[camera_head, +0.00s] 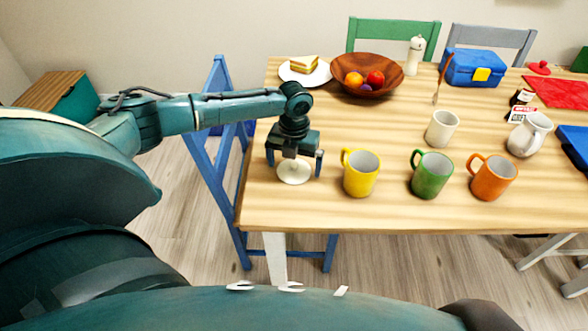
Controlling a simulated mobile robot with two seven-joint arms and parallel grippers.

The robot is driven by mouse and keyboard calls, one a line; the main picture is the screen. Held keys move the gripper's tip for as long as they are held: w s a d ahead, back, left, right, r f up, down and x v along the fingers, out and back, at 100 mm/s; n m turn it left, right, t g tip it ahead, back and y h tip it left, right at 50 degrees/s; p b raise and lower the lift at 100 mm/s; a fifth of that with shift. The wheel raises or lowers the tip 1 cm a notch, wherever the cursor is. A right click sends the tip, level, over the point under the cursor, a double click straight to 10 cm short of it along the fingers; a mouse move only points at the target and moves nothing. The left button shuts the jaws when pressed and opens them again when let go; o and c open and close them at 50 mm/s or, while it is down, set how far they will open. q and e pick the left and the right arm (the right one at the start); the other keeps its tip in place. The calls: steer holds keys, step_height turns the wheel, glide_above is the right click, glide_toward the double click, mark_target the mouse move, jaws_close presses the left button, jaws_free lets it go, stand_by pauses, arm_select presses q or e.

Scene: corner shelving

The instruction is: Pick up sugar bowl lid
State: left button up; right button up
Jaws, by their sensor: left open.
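A round cream lid (295,174), which looks like the sugar bowl lid, lies near the left front corner of the wooden table. My left gripper (294,167) points down directly above it, open, with one finger on each side of the lid. The gripper body hides part of the lid's far side, and I cannot tell whether the fingers touch it. A cream cup-like vessel (442,129) without handle stands farther right and may be the sugar bowl. My right gripper is not in view.
Yellow (361,176), green (431,177) and orange (492,180) mugs stand to the right along the table's front. A white pitcher (529,136) is farther right. Behind are a fruit bowl (345,87), a sandwich plate (318,77) and a blue lunch box (463,67).

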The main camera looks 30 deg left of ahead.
arm_select(q)
steer(key=shift+c, duration=0.3)
steer(key=c, duration=1)
steer(key=shift+o, duration=0.2)
steer(key=shift+r, duration=0.15)
